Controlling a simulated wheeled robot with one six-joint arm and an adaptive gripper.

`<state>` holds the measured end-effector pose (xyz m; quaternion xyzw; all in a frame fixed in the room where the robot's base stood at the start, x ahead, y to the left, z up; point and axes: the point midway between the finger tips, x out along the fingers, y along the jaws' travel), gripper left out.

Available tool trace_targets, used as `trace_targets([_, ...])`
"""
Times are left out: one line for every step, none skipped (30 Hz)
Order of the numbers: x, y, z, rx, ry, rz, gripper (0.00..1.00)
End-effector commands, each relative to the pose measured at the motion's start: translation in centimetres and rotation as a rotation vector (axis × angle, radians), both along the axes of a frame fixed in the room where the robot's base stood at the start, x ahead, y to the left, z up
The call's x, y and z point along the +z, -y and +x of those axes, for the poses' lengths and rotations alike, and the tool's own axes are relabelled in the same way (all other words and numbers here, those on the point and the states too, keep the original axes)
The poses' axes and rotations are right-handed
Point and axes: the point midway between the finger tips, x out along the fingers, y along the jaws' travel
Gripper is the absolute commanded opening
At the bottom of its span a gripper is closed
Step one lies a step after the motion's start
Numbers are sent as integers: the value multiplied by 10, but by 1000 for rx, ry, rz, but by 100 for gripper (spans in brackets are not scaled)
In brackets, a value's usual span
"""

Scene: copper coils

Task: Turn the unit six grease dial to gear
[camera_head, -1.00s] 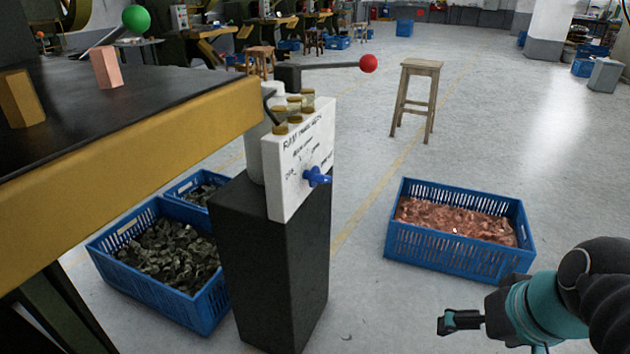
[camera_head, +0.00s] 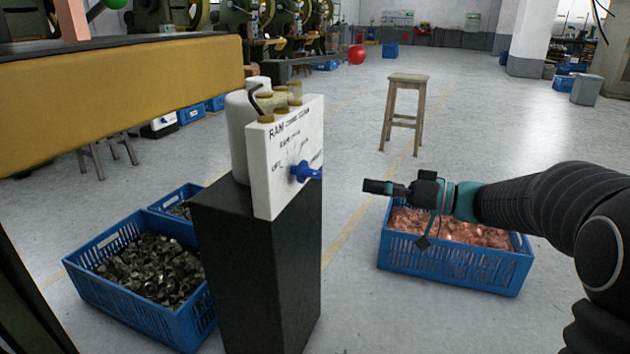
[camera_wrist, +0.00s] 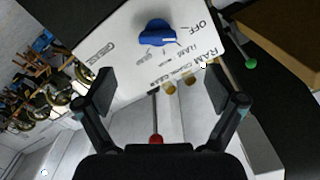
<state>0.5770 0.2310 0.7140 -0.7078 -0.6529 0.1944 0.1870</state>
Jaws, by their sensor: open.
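The grease unit is a white panel (camera_head: 262,190) on a dark pedestal (camera_head: 262,285), with brass-topped jars (camera_head: 280,97) behind its upper edge. A blue dial (camera_head: 304,172) sticks out of the panel face. In the wrist view, the blue dial (camera_wrist: 156,33) sits between printed labels, with OFF and GREASE among them; its pale pointer mark is visible, but the small label beside it is hard to read. My gripper (camera_head: 366,186) is right of the dial and apart from it. In the wrist view, my gripper (camera_wrist: 162,90) is open and empty, its fingers spread below the dial.
A yellow-edged bench (camera_head: 120,95) stands at left. Blue crates hold dark scrap (camera_head: 150,268) left of the pedestal and copper pieces (camera_head: 465,230) below my arm. A wooden stool (camera_head: 408,80) and a red ball-ended lever (camera_head: 357,54) are behind. Floor between panel and gripper is free.

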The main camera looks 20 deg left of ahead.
Motion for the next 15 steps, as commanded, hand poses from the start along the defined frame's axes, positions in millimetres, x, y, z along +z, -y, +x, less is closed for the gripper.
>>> trace_targets([-2,-1,4,-2,10,16,94])
trace_targets([-1,-1,6,-3,17,22,94])
trace_targets([0,-3,7,-4,23,29,94])
trace_targets([0,-5,8,-4,25,31,94])
trace_targets([0,-7,8,-5,27,32,94])
trace_targets([1,-11,9,-4,26,31,94])
trace_targets([1,-15,9,-3,26,32,94])
trace_targets([1,-19,9,-3,26,32,94])
trace_targets([1,-25,9,-3,25,32,94])
trace_targets([1,-30,9,-2,25,32,94])
trace_targets([1,-36,10,-2,25,30,94])
trace_targets([0,-43,10,-2,24,31,94])
trace_targets([0,-49,11,-1,24,30,94])
trace_targets([0,-54,11,-2,24,30,94])
trace_targets([1,-62,11,-2,23,30,94])
